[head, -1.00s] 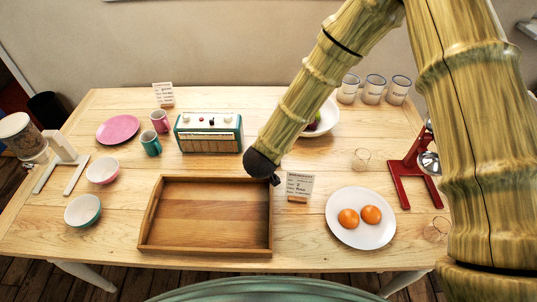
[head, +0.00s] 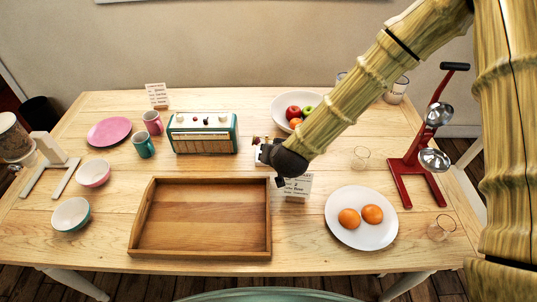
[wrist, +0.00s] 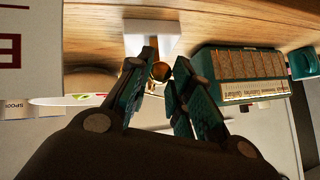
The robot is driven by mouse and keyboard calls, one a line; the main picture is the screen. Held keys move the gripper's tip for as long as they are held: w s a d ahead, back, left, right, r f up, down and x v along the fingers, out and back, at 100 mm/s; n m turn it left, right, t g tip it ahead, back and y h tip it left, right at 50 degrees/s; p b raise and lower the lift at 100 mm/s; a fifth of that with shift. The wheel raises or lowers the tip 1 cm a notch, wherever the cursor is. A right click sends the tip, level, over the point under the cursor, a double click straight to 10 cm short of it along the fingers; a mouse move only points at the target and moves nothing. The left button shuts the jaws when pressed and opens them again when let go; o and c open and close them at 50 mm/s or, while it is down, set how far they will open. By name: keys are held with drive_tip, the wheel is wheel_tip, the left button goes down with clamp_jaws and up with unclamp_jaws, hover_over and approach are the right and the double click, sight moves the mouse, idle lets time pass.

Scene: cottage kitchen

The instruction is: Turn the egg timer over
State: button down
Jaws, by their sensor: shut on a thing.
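The egg timer shows as a small brass-coloured piece (wrist: 160,71) between my fingertips in the wrist view. A white block (wrist: 152,38) sits on the tabletop just beyond it; I cannot tell whether it is part of the timer. My gripper (wrist: 165,62) is shut on the egg timer, with one dark green finger pad on each side. In the head view small brass and red bits (head: 257,141) show just left of my dark wrist, beside the radio. My wrist hides the rest of the timer and my fingertips there.
A green radio (head: 203,133) stands close to the left. A fruit plate (head: 283,101) is behind my arm and a small card (head: 298,186) stands in front. A wooden tray (head: 203,217), a plate with oranges (head: 342,232) and a red stand (head: 397,178) are nearby.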

drive_tip(key=c, duration=1.3)
unclamp_jaws()
drive_tip(key=v, duration=1.2)
drive_tip(key=shift+w, duration=0.1)
